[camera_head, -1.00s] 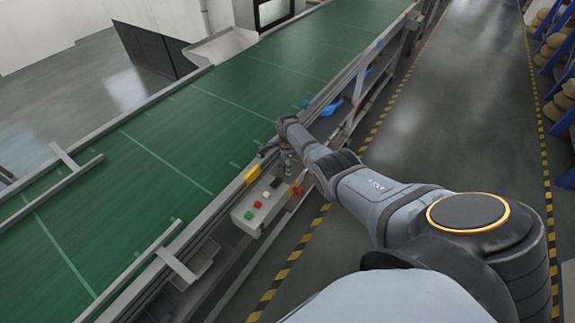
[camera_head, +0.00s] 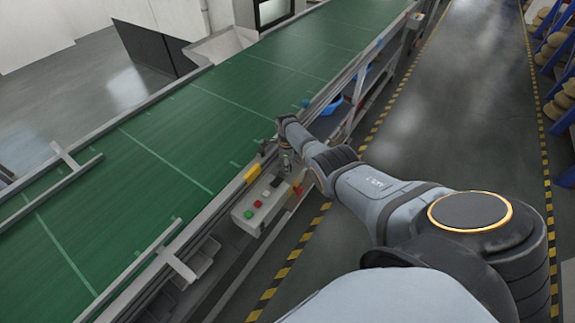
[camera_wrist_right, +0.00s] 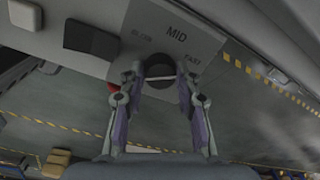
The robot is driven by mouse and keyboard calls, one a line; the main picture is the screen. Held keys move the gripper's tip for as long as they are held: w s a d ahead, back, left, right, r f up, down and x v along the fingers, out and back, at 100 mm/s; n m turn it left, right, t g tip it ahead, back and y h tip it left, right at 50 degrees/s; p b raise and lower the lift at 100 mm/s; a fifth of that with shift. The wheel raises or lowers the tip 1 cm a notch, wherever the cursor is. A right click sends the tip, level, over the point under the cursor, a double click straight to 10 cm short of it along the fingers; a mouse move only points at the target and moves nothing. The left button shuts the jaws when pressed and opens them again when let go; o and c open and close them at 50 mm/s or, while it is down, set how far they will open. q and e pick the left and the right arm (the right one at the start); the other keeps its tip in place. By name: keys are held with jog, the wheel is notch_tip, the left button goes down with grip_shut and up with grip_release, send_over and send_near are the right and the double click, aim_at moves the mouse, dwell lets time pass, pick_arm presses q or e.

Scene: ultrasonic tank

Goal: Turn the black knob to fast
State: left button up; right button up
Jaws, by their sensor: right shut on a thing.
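The black knob (camera_wrist_right: 160,71) is round and sits on a grey panel in the right wrist view. Around it the panel reads SLOW on the left, MID at the top and FAST on the right. The fingers of my right gripper (camera_wrist_right: 158,88) lie on either side of the knob and are shut on it. Where the knob points is too dark to tell. In the head view my right gripper (camera_head: 286,168) is at the far end of the grey control box (camera_head: 243,214) and hides the knob. My left gripper is not in view.
The box carries a green button (camera_head: 248,214) and a red button (camera_head: 257,204). A yellow part (camera_head: 252,173) sits on the conveyor edge beside my gripper. The green conveyor belt (camera_head: 170,145) runs along the left. The aisle floor (camera_head: 430,130) is clear.

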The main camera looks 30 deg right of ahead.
jog(key=o, duration=1.1)
jog(key=shift+o, duration=0.2)
notch_tip(320, 180, up, 12)
jog(key=shift+s+a, duration=0.15)
jog(key=shift+s, duration=0.05)
